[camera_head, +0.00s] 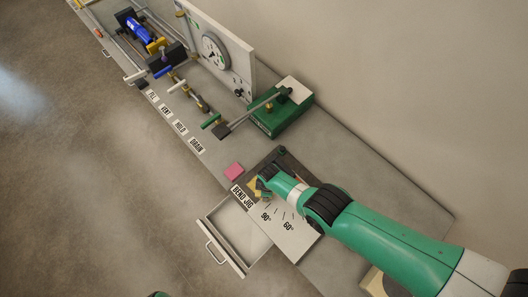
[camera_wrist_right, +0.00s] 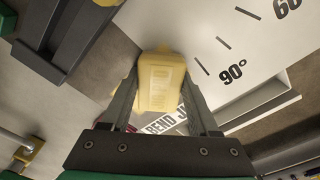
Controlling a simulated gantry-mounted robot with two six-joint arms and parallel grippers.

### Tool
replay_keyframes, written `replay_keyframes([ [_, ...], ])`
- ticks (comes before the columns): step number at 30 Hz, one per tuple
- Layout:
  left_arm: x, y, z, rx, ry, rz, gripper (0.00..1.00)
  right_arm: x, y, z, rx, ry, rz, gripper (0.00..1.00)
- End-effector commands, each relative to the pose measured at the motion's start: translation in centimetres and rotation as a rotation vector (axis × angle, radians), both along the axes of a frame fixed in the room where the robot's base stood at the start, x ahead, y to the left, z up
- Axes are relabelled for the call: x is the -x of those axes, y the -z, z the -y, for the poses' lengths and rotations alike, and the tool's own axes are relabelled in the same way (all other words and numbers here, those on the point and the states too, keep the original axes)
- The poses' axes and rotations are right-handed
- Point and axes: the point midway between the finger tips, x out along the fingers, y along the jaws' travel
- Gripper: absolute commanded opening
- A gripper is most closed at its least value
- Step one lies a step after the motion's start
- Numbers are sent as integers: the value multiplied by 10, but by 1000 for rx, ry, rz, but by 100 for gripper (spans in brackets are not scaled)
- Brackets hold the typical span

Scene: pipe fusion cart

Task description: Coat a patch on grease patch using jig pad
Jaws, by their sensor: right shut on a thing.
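My right gripper (camera_wrist_right: 162,95) is shut on a yellow block (camera_wrist_right: 162,72), which looks like the jig pad. The block sits between the two fingers above the bend jig area. In the head view the right gripper (camera_head: 262,190) is at the dark edge of the white bend jig plate (camera_head: 285,232), and a bit of yellow shows beside it.
An open drawer (camera_head: 238,268) juts from the bench front below the jig plate. A green device with a lever (camera_head: 283,117) stands behind the pink square. A gauge panel (camera_head: 218,50) and colored valve handles are farther along. The bench right of the green device is mostly clear.

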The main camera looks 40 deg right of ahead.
Motion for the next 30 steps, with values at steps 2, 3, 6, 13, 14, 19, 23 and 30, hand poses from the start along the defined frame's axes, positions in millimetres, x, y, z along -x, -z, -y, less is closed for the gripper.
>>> replay_keyframes([
  [2,0,-12,0,0,0,0,45,9,-4,1,0,0,-4,0],
  [3,0,-16,0,0,0,0,45,13,-4,2,1,0,-5,0],
  [6,0,-25,0,0,0,1,45,24,-3,3,0,0,-6,0],
  [13,0,-32,0,0,0,0,45,37,2,4,0,0,-6,0],
  [14,0,-31,0,0,0,0,45,38,2,4,0,0,-6,0],
  [19,0,-39,0,0,0,0,45,44,0,5,1,0,-8,0],
  [23,0,-52,0,0,0,0,45,60,-2,7,1,0,-12,0],
  [30,0,-62,0,0,0,1,45,76,0,9,1,0,-9,0],
])
